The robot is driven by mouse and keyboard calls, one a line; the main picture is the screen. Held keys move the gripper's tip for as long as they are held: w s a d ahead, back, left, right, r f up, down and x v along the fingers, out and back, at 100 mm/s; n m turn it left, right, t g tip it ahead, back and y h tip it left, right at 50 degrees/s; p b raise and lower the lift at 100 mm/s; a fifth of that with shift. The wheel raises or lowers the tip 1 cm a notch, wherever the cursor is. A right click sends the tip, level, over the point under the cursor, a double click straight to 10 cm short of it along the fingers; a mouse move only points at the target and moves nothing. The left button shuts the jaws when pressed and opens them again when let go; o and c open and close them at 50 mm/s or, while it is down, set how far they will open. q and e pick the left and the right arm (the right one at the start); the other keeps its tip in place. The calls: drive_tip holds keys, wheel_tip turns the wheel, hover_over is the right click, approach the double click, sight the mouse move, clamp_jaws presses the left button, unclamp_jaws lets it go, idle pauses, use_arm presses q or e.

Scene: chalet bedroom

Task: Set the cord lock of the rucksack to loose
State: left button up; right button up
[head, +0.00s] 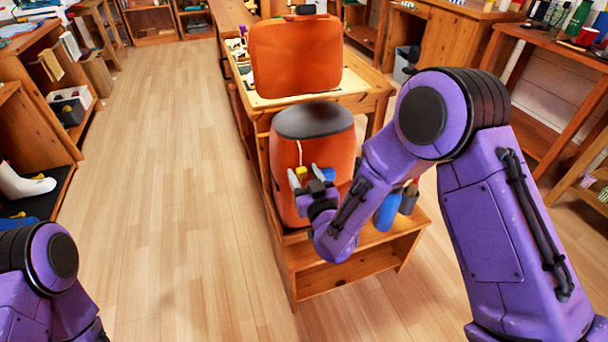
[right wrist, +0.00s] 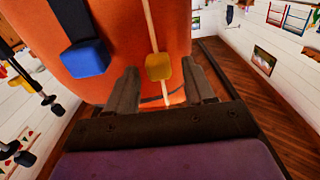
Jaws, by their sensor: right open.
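The orange rucksack (head: 338,150) with a dark grey lid stands upright on a low wooden bench. The yellow cord lock (head: 301,172) sits on a pale cord down its front. In the right wrist view, the cord lock (right wrist: 159,66) appears between the fingertips of my right gripper (right wrist: 161,80), with a gap on either side. The cord (right wrist: 150,25) runs above it, and a short piece shows below. My right gripper (head: 305,177) is open at the rucksack's front in the head view. My left gripper is out of view; only part of that arm shows.
A blue buckle (right wrist: 86,57) hangs on a dark strap left of the cord lock. A blue bottle (head: 387,212) and a grey cup (head: 408,200) stand right of the rucksack. An orange case (head: 295,55) stands behind it. The floor (head: 170,170) at left is clear.

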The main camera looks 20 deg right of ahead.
drive_tip(key=shift+w, duration=0.2)
clamp_jaws()
wheel_tip(320, 180, down, 10)
drive_tip(key=b, duration=0.7)
drive_tip(key=shift+s, duration=0.1)
unclamp_jaws()
